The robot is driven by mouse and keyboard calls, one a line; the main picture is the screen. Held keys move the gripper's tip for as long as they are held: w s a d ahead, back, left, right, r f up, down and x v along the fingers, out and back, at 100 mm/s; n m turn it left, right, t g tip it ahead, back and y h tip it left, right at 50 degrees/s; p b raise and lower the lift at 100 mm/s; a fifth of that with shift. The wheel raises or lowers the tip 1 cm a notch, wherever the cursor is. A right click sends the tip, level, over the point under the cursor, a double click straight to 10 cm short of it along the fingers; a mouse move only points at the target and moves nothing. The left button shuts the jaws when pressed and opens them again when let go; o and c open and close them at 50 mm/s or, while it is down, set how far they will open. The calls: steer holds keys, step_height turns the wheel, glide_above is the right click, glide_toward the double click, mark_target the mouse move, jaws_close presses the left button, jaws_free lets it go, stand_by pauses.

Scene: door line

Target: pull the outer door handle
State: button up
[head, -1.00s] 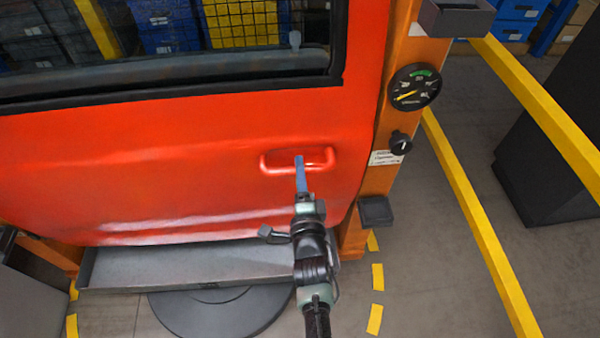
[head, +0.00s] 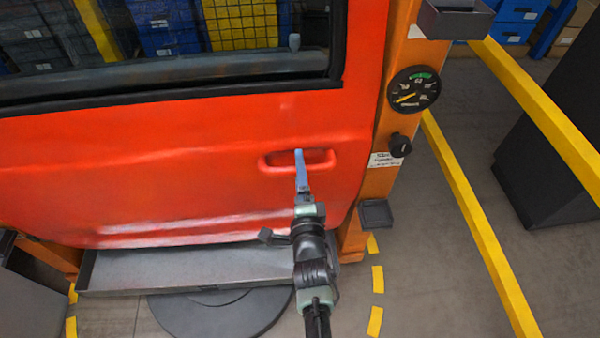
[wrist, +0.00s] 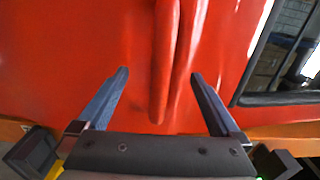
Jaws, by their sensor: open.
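The red door (head: 180,165) hangs in an orange frame, with a dark-edged window in its upper part. Its outer handle (head: 275,167) is a red loop bar low on the right side of the door. In the wrist view the handle (wrist: 164,65) runs up between my two fingers, apart from both. My gripper (wrist: 158,72) is open, one finger on each side of the handle. In the head view my gripper (head: 299,152) overlaps the handle, and one finger hides the other. Whether the fingertips touch the door panel I cannot tell.
A gauge (head: 413,89) and a black knob (head: 400,145) sit on the orange post (head: 376,185) right of the door. A small dark tray (head: 376,213) juts out below them. A grey ledge (head: 190,268) runs under the door. Yellow rails (head: 480,220) stand to the right.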

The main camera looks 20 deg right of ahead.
steer(key=shift+s, duration=0.1)
steer(key=p+v, duration=0.4)
steer(key=v, duration=0.5)
stand_by(0.3)
stand_by(0.4)
